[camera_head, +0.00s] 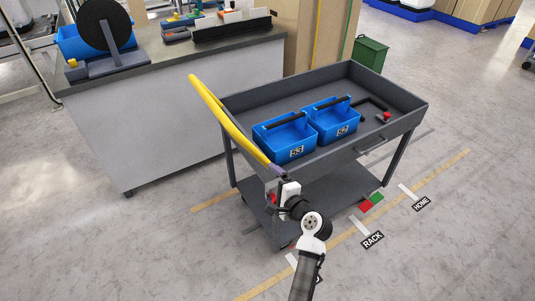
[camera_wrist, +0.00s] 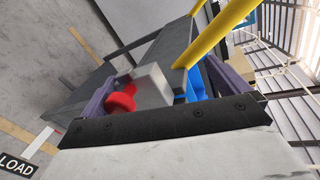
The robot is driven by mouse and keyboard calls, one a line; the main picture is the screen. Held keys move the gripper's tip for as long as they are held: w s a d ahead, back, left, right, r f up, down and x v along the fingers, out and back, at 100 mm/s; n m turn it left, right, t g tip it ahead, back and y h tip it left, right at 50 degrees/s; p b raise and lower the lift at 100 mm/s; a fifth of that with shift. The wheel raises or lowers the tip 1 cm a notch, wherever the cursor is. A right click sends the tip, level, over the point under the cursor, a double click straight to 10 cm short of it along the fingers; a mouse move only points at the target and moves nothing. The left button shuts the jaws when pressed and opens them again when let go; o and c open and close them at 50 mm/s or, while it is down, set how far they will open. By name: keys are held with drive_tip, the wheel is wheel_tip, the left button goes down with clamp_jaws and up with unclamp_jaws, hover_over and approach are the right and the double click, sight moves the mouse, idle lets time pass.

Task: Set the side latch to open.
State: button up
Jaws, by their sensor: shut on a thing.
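The side latch (camera_wrist: 122,100) shows in the wrist view as a red rounded knob beside a pale grey block, at the near corner of the cart. A bit of red shows at the same corner in the head view (camera_head: 272,199), mostly hidden by my gripper. My gripper (camera_wrist: 160,78) has its purple fingers on either side of the knob and block and is shut on the latch. The exact contact is partly hidden. In the head view my gripper (camera_head: 276,186) is at the cart's near left corner, just below the yellow handle's end.
The dark grey cart (camera_head: 245,100) has a yellow push handle (camera_head: 225,110) along its left side. Two blue bins (camera_head: 284,138) stand in its top tray, with a small red-and-black piece (camera_head: 384,117) to their right. A workbench (camera_head: 180,100) stands behind left. The floor in front is clear.

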wheel_tip(320, 180, up, 17)
drive_tip(key=s+a+n+t+y, duration=0.1)
drive_tip(key=s+a+n+t, duration=0.1)
drive_tip(key=shift+s+n+y, duration=0.4)
drive_tip(key=w+f+m, duration=0.1)
drive_tip(key=f, duration=0.4)
drive_tip(key=w+f+g+h, duration=0.1)
drive_tip(key=f, duration=0.4)
drive_tip(key=w+d+f+m+g, duration=0.1)
drive_tip(key=f, duration=0.4)
drive_tip(key=shift+d+f+m+h, duration=0.1)
drive_tip(key=shift+f+m+h, duration=0.2)
drive_tip(key=shift+f, duration=0.1)
drive_tip(key=shift+c, duration=0.2)
drive_tip(key=shift+o, duration=0.2)
drive_tip(key=shift+s+d+r, duration=0.1)
drive_tip(key=shift+s+d, duration=0.35)
drive_tip(key=shift+d, duration=0.1)
drive_tip(key=shift+c, duration=0.5)
drive_tip(key=shift+s+d, duration=0.45)
drive_tip(key=shift+s, duration=0.1)
drive_tip(key=c, duration=0.6)
drive_tip(key=shift+s+d, duration=0.2)
drive_tip(key=shift+c, duration=0.2)
drive_tip(key=s+d+f+p, duration=0.1)
drive_tip(key=s+d+p, duration=0.1)
drive_tip(key=s+d, duration=0.5)
drive_tip(key=shift+s+d+f, duration=0.15)
drive_tip(key=shift+s+d, duration=0.15)
drive_tip(key=shift+s, duration=1.6)
